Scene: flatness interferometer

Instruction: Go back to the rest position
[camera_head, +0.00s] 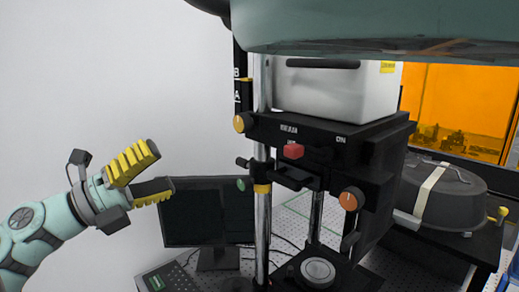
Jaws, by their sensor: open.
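My gripper (150,178) is at the left, on my pale green arm that comes in from the lower left edge. Its two yellow-ridged fingers are spread apart and hold nothing. It is in the air, in front of the white wall and to the left of the instrument. The flatness interferometer (330,140) stands in the middle, with a black body under a white housing. It has a red switch (293,151), an orange knob (348,198) and a yellow knob (241,123). A round metal stage (317,271) sits at its base. The gripper appears apart from all of these.
A dark monitor (206,212) stands behind and beside the gripper. A keypad-like box (165,279) lies at the lower left. A dark domed case with a pale strap (440,192) is at the right, before an orange window (465,105). The left wall area is clear.

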